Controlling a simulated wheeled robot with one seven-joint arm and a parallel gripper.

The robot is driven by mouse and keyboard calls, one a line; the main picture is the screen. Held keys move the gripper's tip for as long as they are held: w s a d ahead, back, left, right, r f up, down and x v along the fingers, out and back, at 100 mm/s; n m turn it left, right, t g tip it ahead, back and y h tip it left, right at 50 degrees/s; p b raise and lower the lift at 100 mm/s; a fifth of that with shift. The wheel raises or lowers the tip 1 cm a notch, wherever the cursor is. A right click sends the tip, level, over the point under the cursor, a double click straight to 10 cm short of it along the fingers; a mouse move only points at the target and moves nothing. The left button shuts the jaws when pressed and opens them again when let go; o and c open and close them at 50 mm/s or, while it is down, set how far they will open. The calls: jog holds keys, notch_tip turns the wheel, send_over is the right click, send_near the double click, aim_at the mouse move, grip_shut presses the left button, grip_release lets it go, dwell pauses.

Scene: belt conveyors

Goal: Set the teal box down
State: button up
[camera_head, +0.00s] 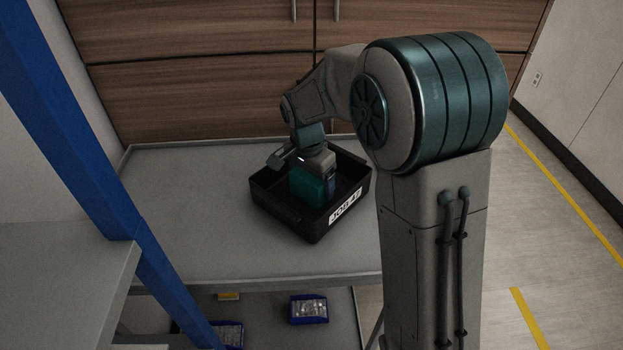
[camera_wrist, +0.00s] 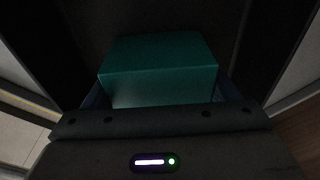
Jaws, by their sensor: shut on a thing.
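The teal box (camera_head: 306,184) is in my gripper (camera_head: 318,180), inside or just above the black tray (camera_head: 291,220) labelled "JOB 47". In the wrist view the teal box (camera_wrist: 160,72) fills the middle, between the jaws (camera_wrist: 160,98), with dark surface beyond it. My gripper is shut on it. The tray stands on a grey bench top (camera_head: 190,215). The front wall of the tray and my gripper hide the box's underside, so I cannot tell whether it touches the tray floor.
A blue post (camera_head: 75,130) and a grey shelf (camera_head: 60,285) stand at the left. Wooden cabinet fronts (camera_head: 200,75) close off the back. Blue bins (camera_head: 308,309) sit on a lower shelf. The bench left of the tray is clear.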

aim_at(308, 177)
jog(key=o, duration=1)
notch_tip(308, 177, up, 12)
jog(key=s, duration=0.1)
jog(key=s+d+f+n, duration=0.1)
jog(key=s+d+n, duration=0.2)
jog(key=s, duration=0.4)
jog(key=s+d+f+n+t, duration=0.1)
jog(key=s+d+f+n, duration=0.1)
jog(key=s, duration=0.5)
jog(key=s+d+f+n+y+p, duration=0.1)
jog(key=s+d+n, duration=0.2)
jog(key=s+d, duration=0.2)
jog(key=shift+s+d+f+n+t, duration=0.15)
jog(key=shift+s+d+n, duration=0.05)
jog(key=shift+s, duration=0.45)
jog(key=shift+s+d+f+n+t, duration=0.1)
jog(key=shift+s+d+n+t, duration=0.1)
jog(key=shift+s, duration=0.4)
